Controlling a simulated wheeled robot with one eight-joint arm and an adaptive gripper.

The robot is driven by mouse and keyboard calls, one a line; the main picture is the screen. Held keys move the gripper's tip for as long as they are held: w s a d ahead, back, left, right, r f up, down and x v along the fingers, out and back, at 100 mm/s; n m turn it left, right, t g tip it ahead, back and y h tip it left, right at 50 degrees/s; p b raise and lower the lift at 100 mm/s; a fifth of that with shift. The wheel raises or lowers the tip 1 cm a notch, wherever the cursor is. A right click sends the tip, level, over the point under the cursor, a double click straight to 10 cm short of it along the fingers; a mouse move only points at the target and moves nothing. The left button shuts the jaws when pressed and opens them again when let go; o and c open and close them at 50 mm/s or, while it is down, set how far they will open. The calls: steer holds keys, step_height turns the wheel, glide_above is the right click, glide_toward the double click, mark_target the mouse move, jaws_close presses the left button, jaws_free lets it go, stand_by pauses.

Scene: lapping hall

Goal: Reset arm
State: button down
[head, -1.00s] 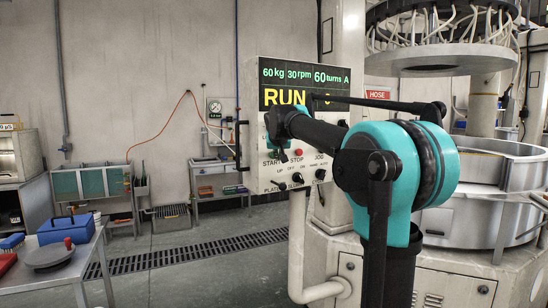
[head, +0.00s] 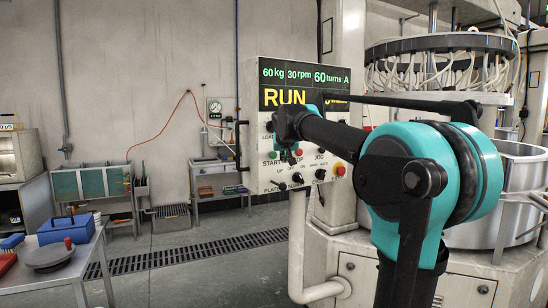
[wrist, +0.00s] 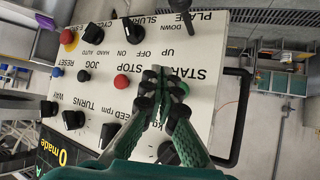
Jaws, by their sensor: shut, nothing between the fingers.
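My gripper (wrist: 164,95) is shut and empty in the wrist view, in front of the white control panel (wrist: 215,45). Its fingertips overlap the panel between the red STOP button (wrist: 121,82) and the green START button (wrist: 183,88); I cannot tell whether they touch it. In the head view, my gripper (head: 290,150) is seen from behind, small and dark, before the left part of the panel (head: 270,185). The display (head: 300,88) reads 60kg, 30rpm, 60turns A and RUN; my arm hides part of its lower right.
A black handle (wrist: 240,115) sticks out beside the panel. A table (head: 85,262) with a blue toolbox (head: 66,229) stands at left. The floor between is clear.

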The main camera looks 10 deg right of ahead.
stand_by(0.4)
steer(key=s+d+f+g, duration=0.2)
steer(key=s+f, duration=0.7)
steer(key=f, duration=0.4)
steer(key=s+d+f+g, duration=0.2)
steer(key=s+f, duration=0.7)
steer(key=f, duration=0.4)
steer(key=s+f+n+g+y, duration=0.1)
steer(key=s+f+g, duration=0.1)
steer(key=s+f, duration=1.6)
steer(key=s, duration=0.3)
steer(key=shift+s+a+f+g, duration=0.2)
steer(key=shift+s+f+g, duration=0.1)
steer(key=shift+f, duration=0.1)
steer(key=shift+w, duration=0.1)
stand_by(2.4)
